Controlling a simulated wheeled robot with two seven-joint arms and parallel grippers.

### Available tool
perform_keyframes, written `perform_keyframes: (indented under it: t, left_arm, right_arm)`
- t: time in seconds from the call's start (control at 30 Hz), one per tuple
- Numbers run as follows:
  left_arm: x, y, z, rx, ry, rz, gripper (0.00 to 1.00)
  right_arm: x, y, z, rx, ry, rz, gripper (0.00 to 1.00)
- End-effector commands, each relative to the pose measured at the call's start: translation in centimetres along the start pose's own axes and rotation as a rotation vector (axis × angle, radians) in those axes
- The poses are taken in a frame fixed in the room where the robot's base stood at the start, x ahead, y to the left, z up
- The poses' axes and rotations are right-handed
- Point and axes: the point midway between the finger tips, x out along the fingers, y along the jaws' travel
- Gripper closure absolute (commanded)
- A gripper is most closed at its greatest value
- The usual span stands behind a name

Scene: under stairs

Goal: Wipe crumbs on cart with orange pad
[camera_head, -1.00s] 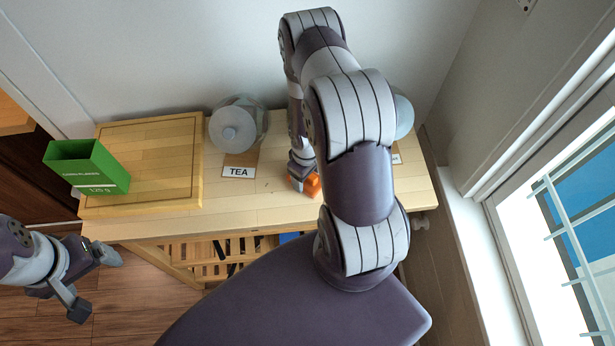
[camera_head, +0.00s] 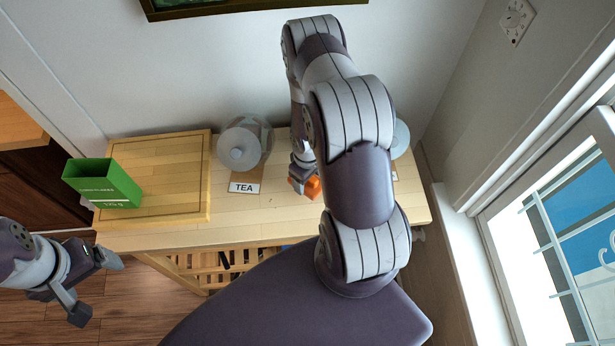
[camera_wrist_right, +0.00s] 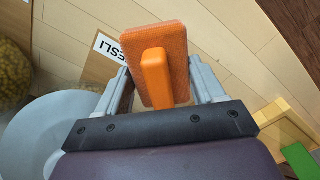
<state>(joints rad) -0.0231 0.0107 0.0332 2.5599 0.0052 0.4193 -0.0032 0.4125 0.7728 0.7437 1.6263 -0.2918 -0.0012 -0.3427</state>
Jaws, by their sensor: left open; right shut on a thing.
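The wooden cart (camera_head: 275,214) stands against the wall. The orange pad (camera_head: 312,188) is low over its right half, beside the TEA label; whether it touches the top I cannot tell. My right gripper (camera_head: 301,163) is shut on it, partly hidden by my arm. In the right wrist view the orange pad (camera_wrist_right: 175,38) shows its flat face and a raised grip between the fingers of my right gripper (camera_wrist_right: 160,85). My left gripper (camera_head: 98,287) is open and empty, left of the cart's front edge.
A cutting board (camera_head: 180,165) lies on the cart's left, with a green box (camera_head: 103,183) at its left edge. A glass jar (camera_head: 243,145) stands behind the TEA label (camera_head: 244,187). Another jar (camera_head: 400,138) is partly behind my arm. A window (camera_head: 565,235) is at right.

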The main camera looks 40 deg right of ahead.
Motion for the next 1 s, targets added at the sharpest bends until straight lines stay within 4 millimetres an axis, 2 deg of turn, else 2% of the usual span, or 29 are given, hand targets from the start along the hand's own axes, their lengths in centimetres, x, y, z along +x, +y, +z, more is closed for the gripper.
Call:
perform_keyframes:
  t: [0.03,0.3,0.6,1.0]
  left_arm:
    - [-0.5,0.0,-0.1,0.000,0.000,0.000,0.13]
    - [-0.3,0.0,0.0,0.000,-0.001,0.000,0.13]
    - [-3.2,0.0,-0.4,0.000,0.000,0.000,0.13]
    - [-2.9,0.0,-0.3,0.000,-0.001,0.000,0.13]
  right_arm:
    - [-0.5,0.0,0.0,0.000,0.000,0.000,0.56]
    - [-0.4,0.0,0.0,0.000,0.000,0.000,0.56]
    - [-3.5,0.0,0.0,0.000,0.000,0.000,0.56]
    - [-3.2,0.0,0.0,0.000,0.000,0.000,0.56]
